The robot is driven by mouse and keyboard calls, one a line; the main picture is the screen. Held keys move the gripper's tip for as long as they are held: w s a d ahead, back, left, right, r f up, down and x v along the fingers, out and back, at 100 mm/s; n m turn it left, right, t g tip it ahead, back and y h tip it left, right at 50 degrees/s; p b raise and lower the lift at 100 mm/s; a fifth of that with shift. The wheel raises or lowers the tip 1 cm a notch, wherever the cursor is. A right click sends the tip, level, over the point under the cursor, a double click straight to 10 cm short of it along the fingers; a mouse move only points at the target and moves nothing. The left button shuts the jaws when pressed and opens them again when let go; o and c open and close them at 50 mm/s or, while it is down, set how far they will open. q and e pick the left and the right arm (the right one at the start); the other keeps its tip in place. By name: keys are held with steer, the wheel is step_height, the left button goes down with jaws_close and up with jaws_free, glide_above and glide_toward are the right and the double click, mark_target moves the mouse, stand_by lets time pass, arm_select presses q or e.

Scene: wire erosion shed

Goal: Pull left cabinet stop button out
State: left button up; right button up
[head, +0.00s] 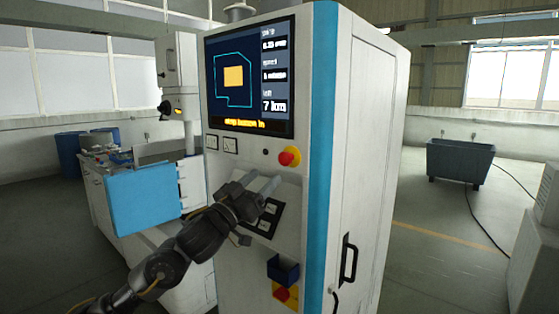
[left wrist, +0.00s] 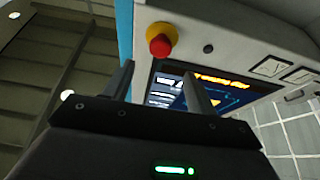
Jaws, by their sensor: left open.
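A red stop button (head: 289,156) with a yellow collar is on the front of the white cabinet (head: 340,150), below and right of its screen. In the left wrist view the red button (left wrist: 160,45) shows just beyond the fingertips. A second red button (head: 284,294) on yellow is lower on the cabinet, partly covered by a dark blue holder. My left gripper (head: 263,181) is open and empty, below and left of the upper button and apart from it. Its two fingers (left wrist: 160,75) are spread in the left wrist view. My right gripper is not in view.
The screen (head: 249,78) carries an orange line that seems to read "stop button in". A dark key panel (head: 264,217) lies behind my left gripper. A blue panel (head: 145,196) stands at left. A dark bin (head: 460,160) is far right. The floor right of the cabinet is mostly clear.

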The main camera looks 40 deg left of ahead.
mark_target(283, 160)
arm_select(q)
steer(key=p+x, duration=0.2)
steer(key=x, duration=0.5)
steer(key=shift+p, duration=0.3)
steer(key=shift+w+r, duration=0.15)
steer(key=shift+w, duration=0.35)
